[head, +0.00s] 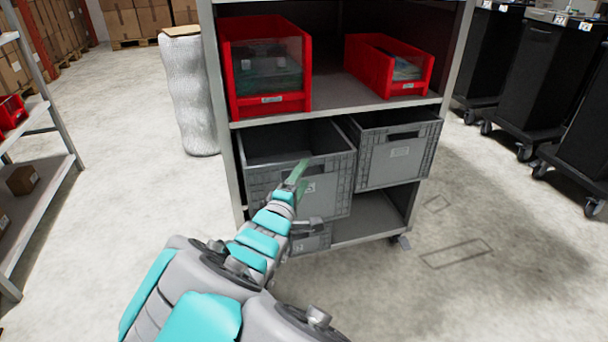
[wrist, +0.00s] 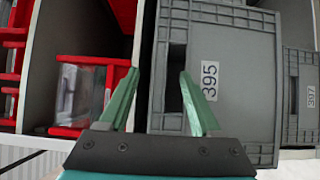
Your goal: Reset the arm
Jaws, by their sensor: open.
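My arm reaches forward from the bottom of the head view to the shelf unit. My gripper (head: 297,173) is in front of the left grey crate (head: 327,191), near its front wall. The same crate (wrist: 235,60), with a label reading 395, fills the middle of that view behind the fingers. Whether a fingertip touches the crate cannot be told.
The shelf unit (head: 222,98) holds two red bins (head: 266,103) above and a second grey crate (head: 398,158) at right. A wrapped roll (head: 190,95) stands behind left. Black wheeled bins (head: 536,75) stand at right. A side rack (head: 40,215) is at left. Floor at right front is clear.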

